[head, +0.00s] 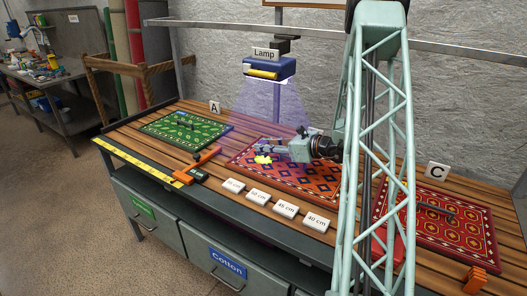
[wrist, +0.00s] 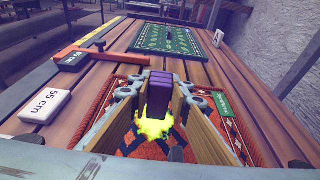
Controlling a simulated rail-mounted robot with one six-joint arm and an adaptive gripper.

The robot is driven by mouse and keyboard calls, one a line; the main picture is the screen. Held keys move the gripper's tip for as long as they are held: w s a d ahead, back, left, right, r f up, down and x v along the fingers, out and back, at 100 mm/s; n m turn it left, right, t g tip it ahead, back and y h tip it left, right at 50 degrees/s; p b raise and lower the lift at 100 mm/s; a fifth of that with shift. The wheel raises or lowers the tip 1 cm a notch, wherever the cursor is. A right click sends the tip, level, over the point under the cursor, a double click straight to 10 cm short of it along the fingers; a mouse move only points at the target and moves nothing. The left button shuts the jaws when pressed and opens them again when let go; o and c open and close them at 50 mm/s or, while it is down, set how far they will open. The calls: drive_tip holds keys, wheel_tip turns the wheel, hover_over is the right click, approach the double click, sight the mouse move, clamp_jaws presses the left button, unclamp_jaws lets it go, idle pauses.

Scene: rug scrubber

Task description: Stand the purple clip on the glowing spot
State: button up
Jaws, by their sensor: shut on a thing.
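The purple clip (wrist: 160,88) shows in the wrist view as a dark purple block between the fingers of my gripper (wrist: 158,98). The gripper is shut on it. The glowing spot (wrist: 155,127), a bright yellow-green patch on the orange patterned rug (wrist: 109,98), shows just below the clip in that view. In the head view my gripper (head: 264,147) is low over the middle rug, and the glowing spot (head: 263,160) shows just below its fingers. The clip is too small to make out there. I cannot tell whether the clip touches the rug.
A green rug (head: 184,131) lies at A, a red rug (head: 457,226) at C. An orange T-shaped bar (head: 206,160) lies between the green and middle rugs. Several white length blocks (head: 257,196) line the front edge. The lamp (head: 269,68) hangs above the middle rug.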

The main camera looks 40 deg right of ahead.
drive_tip(key=shift+f, duration=0.95)
drive_tip(key=shift+f+b, duration=0.1)
drive_tip(key=shift+b, duration=0.2)
drive_tip(key=o, duration=0.7)
drive_tip(key=shift+o, duration=0.2)
drive_tip(key=shift+r, duration=0.2)
drive_tip(key=shift+p+v, duration=1.1)
drive_tip(key=shift+v, duration=4.9)
drive_tip(key=shift+d, duration=0.1)
